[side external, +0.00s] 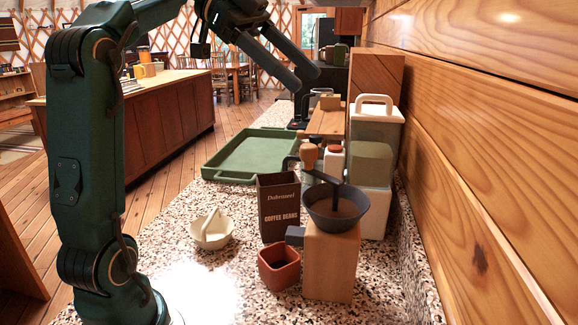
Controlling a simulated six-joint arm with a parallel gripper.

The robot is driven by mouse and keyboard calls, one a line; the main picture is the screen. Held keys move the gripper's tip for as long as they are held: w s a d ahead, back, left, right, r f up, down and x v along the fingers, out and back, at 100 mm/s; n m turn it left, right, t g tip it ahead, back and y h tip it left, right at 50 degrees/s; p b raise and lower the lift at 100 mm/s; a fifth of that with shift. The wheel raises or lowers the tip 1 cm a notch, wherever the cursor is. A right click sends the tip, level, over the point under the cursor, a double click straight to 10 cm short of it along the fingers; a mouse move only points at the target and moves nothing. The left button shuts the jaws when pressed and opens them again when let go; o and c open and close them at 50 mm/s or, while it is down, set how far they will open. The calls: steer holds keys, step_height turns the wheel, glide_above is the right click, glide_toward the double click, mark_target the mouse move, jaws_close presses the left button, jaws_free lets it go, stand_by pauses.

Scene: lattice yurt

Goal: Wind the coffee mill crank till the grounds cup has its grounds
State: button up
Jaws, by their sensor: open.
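The coffee mill (331,263) stands on the speckled counter, a wooden block with a dark hopper bowl (318,217) on top. Brown material shows inside the bowl. Its crank (327,179) rises from the bowl up and left to a wooden knob (309,154). A dark spout (295,236) juts from the mill's left side. The terracotta grounds cup (279,270) stands below the spout, beside the block; its inside is dark and I cannot tell what it holds. My gripper (305,79) is open, high above the counter, apart from the crank, with its fingers angled down and right.
A brown coffee beans bag (278,208) stands behind the cup. A cream bowl (212,231) sits left of it. A green tray (250,156) lies farther back.

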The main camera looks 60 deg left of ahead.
mark_target(317, 151)
steer(key=w+a+r+t+h, duration=0.15)
steer(key=w+a+h, duration=0.25)
steer(key=h, duration=0.4)
step_height(317, 151, down, 15)
steer(key=shift+x, duration=2.6)
jaws_close()
